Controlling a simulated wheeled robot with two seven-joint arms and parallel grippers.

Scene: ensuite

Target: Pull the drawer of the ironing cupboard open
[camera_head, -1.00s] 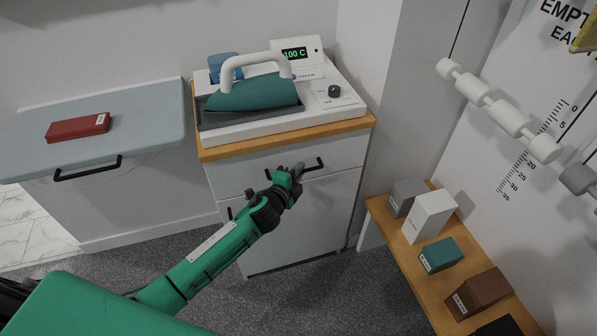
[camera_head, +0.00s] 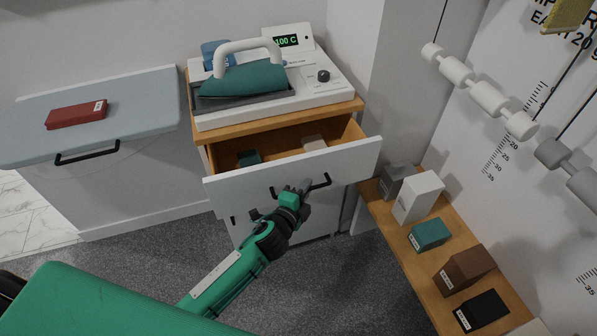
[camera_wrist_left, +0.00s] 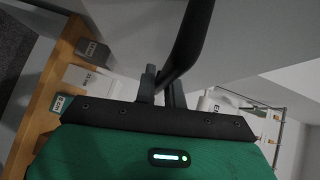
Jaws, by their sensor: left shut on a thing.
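The ironing cupboard (camera_head: 209,136) has a wooden top and a white front. Its drawer (camera_head: 345,158) is pulled well out, and the wooden inside shows with a dark teal block (camera_head: 249,157) and a pale block (camera_head: 314,143) in it. The drawer's black bar handle (camera_head: 321,182) is on the front panel. My left gripper (camera_head: 304,187) is shut on this handle. In the left wrist view the dark handle (camera_wrist_left: 188,45) runs between my fingers. My right gripper does not show.
A teal iron (camera_head: 243,82) sits on a white unit on the cupboard top. A fold-down board (camera_head: 130,105) with a red box is at left. A low wooden bench (camera_head: 405,252) with several boxes stands close at right. Grey carpet in front is clear.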

